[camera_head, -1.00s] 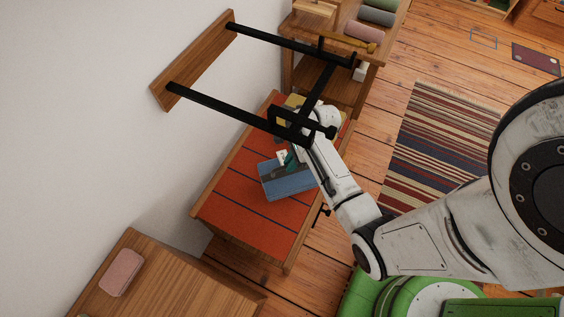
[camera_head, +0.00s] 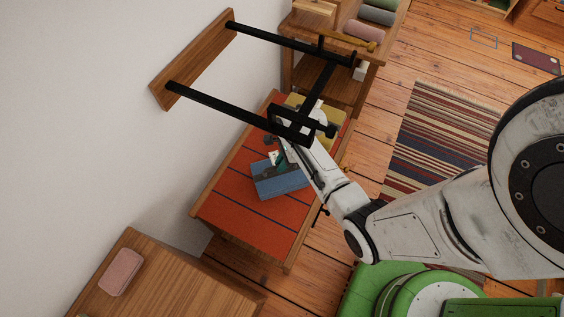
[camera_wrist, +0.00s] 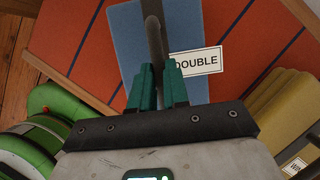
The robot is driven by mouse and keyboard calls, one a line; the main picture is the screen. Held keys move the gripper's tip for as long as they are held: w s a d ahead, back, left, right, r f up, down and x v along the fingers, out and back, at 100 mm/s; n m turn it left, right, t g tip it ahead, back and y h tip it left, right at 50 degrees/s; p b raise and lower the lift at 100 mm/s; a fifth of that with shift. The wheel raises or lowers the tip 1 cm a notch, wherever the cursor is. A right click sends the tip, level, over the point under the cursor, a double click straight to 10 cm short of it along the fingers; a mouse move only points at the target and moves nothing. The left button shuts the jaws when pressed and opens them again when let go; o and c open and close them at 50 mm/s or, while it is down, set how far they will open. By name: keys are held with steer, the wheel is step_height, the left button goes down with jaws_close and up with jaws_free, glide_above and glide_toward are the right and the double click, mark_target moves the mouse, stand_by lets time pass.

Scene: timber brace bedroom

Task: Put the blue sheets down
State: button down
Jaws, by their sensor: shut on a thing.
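The blue sheets (camera_head: 280,179) are a flat blue bundle over the red-orange striped surface of a low wooden table (camera_head: 225,205). In the wrist view the blue sheets (camera_wrist: 128,45) show behind a grey rod-like handle (camera_wrist: 155,40) and a white tag reading "DOUBLE" (camera_wrist: 196,62). My gripper (camera_wrist: 158,75), with teal fingers, is shut on the handle of the blue sheets. In the head view my gripper (camera_head: 276,158) is partly hidden by my arm. I cannot tell whether the blue sheets touch the surface.
A black-barred wall frame (camera_head: 245,109) juts out above the table and my arm. A yellow bundle (camera_wrist: 285,110) with a tag lies beside the blue one. A wooden shelf (camera_head: 335,85) stands behind. The near left of the red-orange surface is clear.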

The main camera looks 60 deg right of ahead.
steer(key=shift+w, duration=0.1)
steer(key=c, duration=1.1)
jaws_free()
steer(key=shift+f, duration=0.1)
steer(key=shift+d+r, duration=0.1)
steer(key=shift+r, duration=0.25)
steer(key=v, duration=0.2)
steer(key=shift+d+r+p, duration=0.1)
steer(key=shift+r+p, duration=0.1)
steer(key=shift+p, duration=0.1)
steer(key=s+d+b, duration=0.2)
steer(key=s+d, duration=0.6)
steer(key=shift+s+d, duration=0.3)
steer(key=shift+d, duration=0.1)
steer(key=shift+a, duration=0.1)
